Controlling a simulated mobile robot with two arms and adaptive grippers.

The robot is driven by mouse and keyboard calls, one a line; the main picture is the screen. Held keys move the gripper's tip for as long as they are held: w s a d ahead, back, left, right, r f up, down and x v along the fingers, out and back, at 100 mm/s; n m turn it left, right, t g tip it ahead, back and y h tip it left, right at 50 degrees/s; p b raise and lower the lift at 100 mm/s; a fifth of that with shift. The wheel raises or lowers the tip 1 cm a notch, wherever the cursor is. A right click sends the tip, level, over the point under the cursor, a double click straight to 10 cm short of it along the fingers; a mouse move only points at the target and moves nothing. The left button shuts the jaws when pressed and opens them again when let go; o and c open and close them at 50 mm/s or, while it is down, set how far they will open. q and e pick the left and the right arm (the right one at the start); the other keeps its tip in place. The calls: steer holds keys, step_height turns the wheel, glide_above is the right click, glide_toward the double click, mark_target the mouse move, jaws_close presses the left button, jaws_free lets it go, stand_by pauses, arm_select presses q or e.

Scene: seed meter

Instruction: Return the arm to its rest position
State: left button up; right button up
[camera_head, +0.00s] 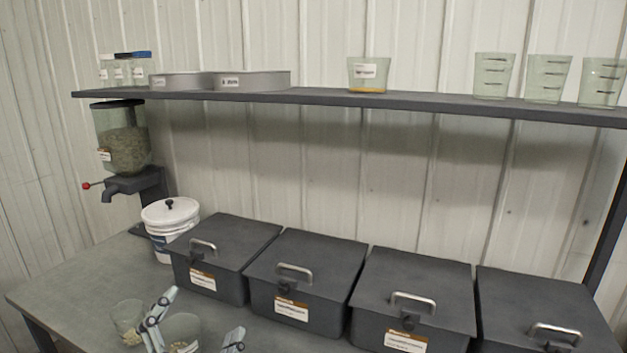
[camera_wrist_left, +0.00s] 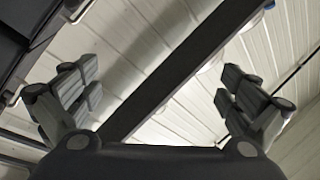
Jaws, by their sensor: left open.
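My left gripper (camera_head: 203,314) shows at the bottom edge of the head view, its fingers spread apart with nothing between them. In the left wrist view the gripper (camera_wrist_left: 158,76) is also open and empty, facing the wall panels and a dark shelf bar. In the head view, a clear cup (camera_head: 127,316) stands on the table left of the gripper. Another clear cup (camera_head: 183,327) with some grain in it shows partly behind the gripper's fingers. I cannot tell the gap between the gripper and the cups. My right gripper is not in view.
Several black lidded bins (camera_head: 305,257) line the back of the table (camera_head: 72,285). A white bucket (camera_head: 170,215) and a wall-mounted grain dispenser (camera_head: 124,140) stand at left. A shelf (camera_head: 320,98) with cups and sieves (camera_head: 252,80) runs above. The table's left part is clear.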

arm_select(q)
steer(key=s+a+f+n+g+y, duration=0.2)
steer(key=f+n+g, duration=0.1)
steer(key=f, duration=0.3)
steer(key=s+a+f+n+g+y, duration=0.1)
steer(key=a+f+n+g+y, duration=0.15)
steer(key=f, duration=0.35)
steer(key=s+d+f+n+g+h, duration=0.25)
steer(key=s+f+g, duration=0.95)
steer(key=s+f, duration=1.15)
steer(key=f, duration=2)
steer(key=s+a+f+g, duration=0.2)
steer(key=s+a+f, duration=0.1)
steer(key=s+f, duration=1.3)
steer(key=shift+s+f+y, duration=0.25)
steer(key=shift+s+y, duration=0.15)
steer(key=shift+s, duration=0.2)
